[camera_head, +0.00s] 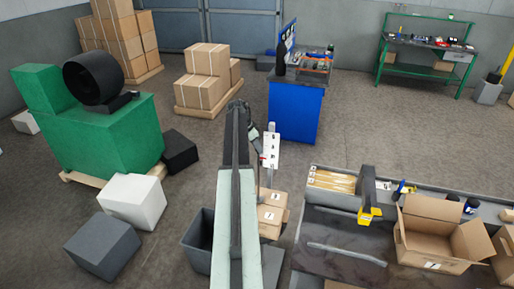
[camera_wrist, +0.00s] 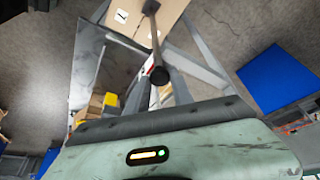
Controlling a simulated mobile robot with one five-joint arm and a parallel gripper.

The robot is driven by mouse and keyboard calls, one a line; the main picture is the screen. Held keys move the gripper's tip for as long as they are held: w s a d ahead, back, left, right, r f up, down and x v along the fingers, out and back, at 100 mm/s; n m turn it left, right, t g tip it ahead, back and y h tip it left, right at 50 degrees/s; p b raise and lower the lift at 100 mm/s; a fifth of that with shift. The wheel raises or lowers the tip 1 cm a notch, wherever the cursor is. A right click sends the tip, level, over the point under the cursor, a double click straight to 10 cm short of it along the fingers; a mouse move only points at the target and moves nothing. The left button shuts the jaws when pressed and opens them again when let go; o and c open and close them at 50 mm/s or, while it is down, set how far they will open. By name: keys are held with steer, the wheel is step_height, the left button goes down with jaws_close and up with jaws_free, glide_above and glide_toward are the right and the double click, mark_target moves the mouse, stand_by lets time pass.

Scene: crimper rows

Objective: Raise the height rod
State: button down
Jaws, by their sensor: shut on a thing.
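The height rod (camera_head: 269,178) stands upright right of my arm in the head view, with a white marked plate (camera_head: 270,152) near its top. In the wrist view the rod (camera_wrist: 155,40) runs from a box top toward me, with a red mark and a dark round end. My gripper (camera_head: 254,130) is at the rod's upper end, shut on it. The fingertips are small and dark in the head view, so the exact contact is hard to see. The pale green arm hides part of the area left of the rod.
Cartons (camera_head: 271,214) stand low beside the rod, and a dark bin (camera_head: 199,240) is left of my arm. A workbench (camera_head: 335,235) with an open carton (camera_head: 430,235) is at the right. A blue cabinet (camera_head: 295,112) stands behind. Floor right of the cabinet is clear.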

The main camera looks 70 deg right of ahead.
step_height(320, 180, up, 10)
steer(key=p, duration=0.8)
steer(key=shift+f, duration=0.1)
steer(key=c, duration=1.1)
jaws_free()
